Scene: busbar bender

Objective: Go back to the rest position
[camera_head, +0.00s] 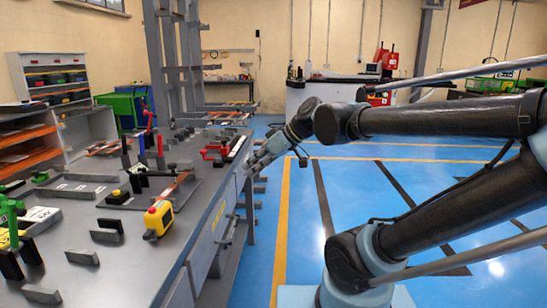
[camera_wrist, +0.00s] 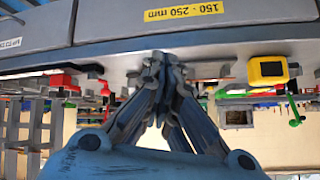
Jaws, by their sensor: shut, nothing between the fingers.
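My gripper (camera_head: 250,172) is at the right edge of the workbench (camera_head: 190,225) in the head view, with my arm reaching in from the right. In the wrist view my gripper (camera_wrist: 160,60) has its fingertips together with nothing between them. The wrist view appears upside down and shows the bench's side panel (camera_wrist: 110,22) with a yellow "150 - 250 mm" label (camera_wrist: 183,11) close by the fingers. I cannot tell whether the fingers touch the bench.
On the bench stand a yellow box with a red button (camera_head: 158,220), red clamps (camera_head: 213,152), a green clamp (camera_head: 10,215) and several grey metal blocks (camera_head: 82,257). Shelves (camera_head: 45,80) stand at the left. The blue floor (camera_head: 300,215) right of the bench is clear.

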